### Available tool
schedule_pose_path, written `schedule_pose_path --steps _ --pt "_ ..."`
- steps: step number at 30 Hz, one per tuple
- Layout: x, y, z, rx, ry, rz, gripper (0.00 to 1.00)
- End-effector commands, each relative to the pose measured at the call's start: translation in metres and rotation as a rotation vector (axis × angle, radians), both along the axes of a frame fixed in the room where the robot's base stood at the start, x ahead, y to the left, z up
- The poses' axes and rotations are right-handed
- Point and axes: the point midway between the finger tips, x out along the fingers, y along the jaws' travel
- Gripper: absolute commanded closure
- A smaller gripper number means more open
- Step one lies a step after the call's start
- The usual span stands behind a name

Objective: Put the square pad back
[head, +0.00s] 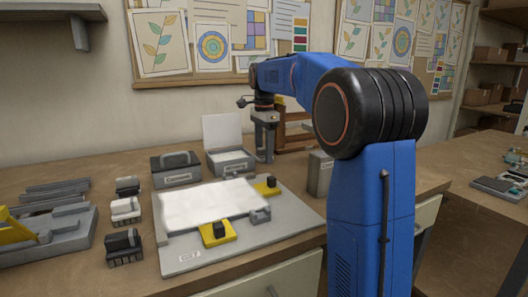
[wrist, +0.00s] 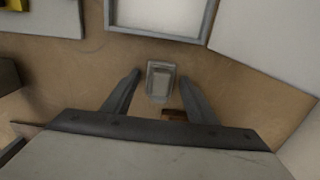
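A small grey squarish block (wrist: 161,82), which I take to be the square pad, stands on the wooden bench in the wrist view. My gripper (wrist: 159,76) is open around it, one finger on each side, with a narrow gap showing at both. In the head view my gripper (head: 265,152) points down behind the right side of an open grey box (head: 231,164). The block cannot be made out there. The open box's rim also shows at the top of the wrist view (wrist: 160,36).
A closed grey case (head: 176,169) stands left of the open box, whose lid (head: 222,131) is raised. In front lies a grey board (head: 190,256) with a white sheet and yellow pads with black knobs (head: 217,233). A wooden rack (head: 295,132) stands close behind my gripper.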

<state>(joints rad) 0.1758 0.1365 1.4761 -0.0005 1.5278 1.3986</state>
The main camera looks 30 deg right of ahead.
Motion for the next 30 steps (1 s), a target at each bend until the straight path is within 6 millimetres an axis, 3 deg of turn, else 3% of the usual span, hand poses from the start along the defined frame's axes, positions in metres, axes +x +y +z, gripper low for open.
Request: schedule_pose_path --steps 6,10,24,30 --pt "0.0 0.0 0.002 0.0 -0.001 0.0 0.48" --pt "0.0 0.0 0.014 0.0 -0.001 0.0 0.48" --pt "0.001 0.0 0.098 0.0 -0.002 0.0 0.48" --pt "0.0 0.0 0.118 0.0 -0.001 0.0 0.48"
